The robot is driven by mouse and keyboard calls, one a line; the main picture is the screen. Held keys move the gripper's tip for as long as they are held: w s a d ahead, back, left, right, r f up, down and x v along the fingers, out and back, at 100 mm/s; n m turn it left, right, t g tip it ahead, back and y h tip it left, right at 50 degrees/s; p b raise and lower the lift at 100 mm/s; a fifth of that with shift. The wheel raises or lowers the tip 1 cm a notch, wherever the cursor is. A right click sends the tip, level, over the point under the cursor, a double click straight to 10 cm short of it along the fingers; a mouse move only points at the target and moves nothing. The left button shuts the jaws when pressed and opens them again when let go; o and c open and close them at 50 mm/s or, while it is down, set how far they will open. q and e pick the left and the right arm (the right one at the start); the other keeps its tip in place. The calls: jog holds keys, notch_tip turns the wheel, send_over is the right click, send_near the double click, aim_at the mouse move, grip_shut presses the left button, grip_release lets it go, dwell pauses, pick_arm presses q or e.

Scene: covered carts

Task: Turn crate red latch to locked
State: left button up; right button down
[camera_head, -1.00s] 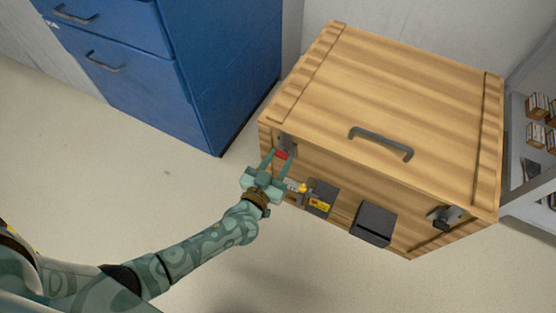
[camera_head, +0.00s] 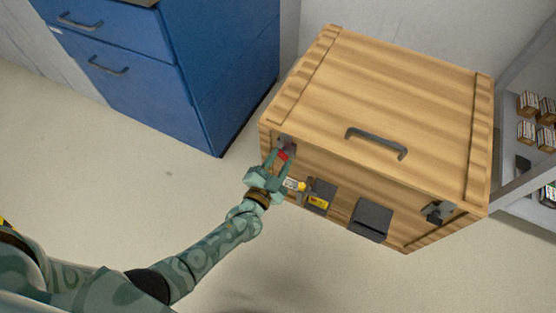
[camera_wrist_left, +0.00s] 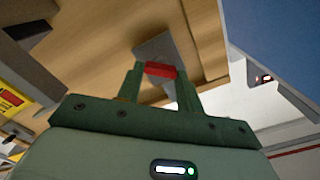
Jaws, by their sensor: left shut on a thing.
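The wooden crate (camera_head: 400,95) stands on the floor with its lid down and a dark handle on top. The red latch (camera_head: 283,155) is on its front face near the left corner, on a grey metal plate. My left gripper (camera_head: 279,158) is at that latch, shut on it. In the left wrist view the red latch (camera_wrist_left: 160,69) lies between the two green fingertips (camera_wrist_left: 157,75), with the grey plate (camera_wrist_left: 158,46) behind it. Whether the latch is locked cannot be told. My right gripper is not in view.
A second dark latch (camera_head: 438,212) is at the crate's front right. A box with a yellow label (camera_head: 319,196) and a dark box (camera_head: 371,219) are on the front face. A blue drawer cabinet (camera_head: 170,75) stands left; shelves (camera_head: 530,150) stand right. Floor in front is clear.

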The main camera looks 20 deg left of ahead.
pick_arm(q)
jog(key=m, duration=0.2)
jog(key=shift+f+m, duration=0.15)
jog(key=shift+m, duration=1.15)
jog(key=m, duration=0.3)
jog(key=shift+s+d+f+b, duration=0.1)
jog(key=shift+f+b, duration=0.05)
jog(key=shift+b, duration=0.15)
jog(key=shift+m, duration=0.8)
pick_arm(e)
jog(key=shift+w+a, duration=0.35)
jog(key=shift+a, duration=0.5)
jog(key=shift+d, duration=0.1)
pick_arm(q)
jog(key=o, duration=1)
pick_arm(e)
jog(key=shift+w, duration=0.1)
